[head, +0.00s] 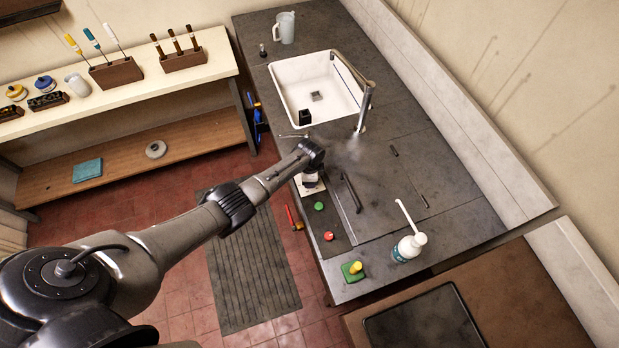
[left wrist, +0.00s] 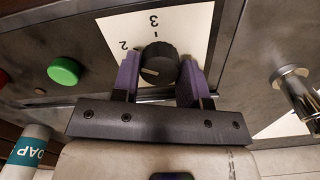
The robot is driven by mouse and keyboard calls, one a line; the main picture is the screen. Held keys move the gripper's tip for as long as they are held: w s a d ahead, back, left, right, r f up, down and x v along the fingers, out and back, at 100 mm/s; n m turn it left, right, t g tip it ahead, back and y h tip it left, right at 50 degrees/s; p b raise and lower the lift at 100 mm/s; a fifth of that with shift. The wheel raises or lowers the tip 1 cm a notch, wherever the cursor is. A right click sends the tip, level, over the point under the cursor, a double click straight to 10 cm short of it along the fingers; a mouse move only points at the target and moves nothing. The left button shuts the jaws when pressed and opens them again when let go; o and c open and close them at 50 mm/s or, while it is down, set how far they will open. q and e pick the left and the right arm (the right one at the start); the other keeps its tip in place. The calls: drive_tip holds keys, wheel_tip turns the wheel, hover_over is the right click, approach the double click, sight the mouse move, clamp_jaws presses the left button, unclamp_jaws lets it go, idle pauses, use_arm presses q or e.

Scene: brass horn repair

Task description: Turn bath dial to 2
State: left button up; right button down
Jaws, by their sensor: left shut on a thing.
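The bath dial (left wrist: 159,62) is a round black knob on a white plate (left wrist: 190,22). The numbers 2 and 3 show on the plate. A faint light mark shows on the knob, but I cannot tell which number it points at. My left gripper (left wrist: 160,75) has its two purple fingers on either side of the knob, shut on it. In the head view the wrist of my left arm covers the dial, and part of the white plate (head: 311,188) shows below it. My right gripper is in neither view.
A green button (head: 319,206) and a red button (head: 328,236) sit beside the plate. A dark handle (head: 350,193) stands on the lid nearby. A soap bottle (head: 408,247), a sponge (head: 353,270) and a white sink (head: 318,88) with a tap (head: 364,108) are on the counter.

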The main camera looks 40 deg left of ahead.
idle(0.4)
use_arm(q)
drive_tip(key=o, duration=0.9)
drive_tip(key=shift+r, duration=0.25)
wheel_tip(320, 180, up, 13)
drive_tip(key=p, duration=0.2)
drive_tip(key=shift+r, duration=0.15)
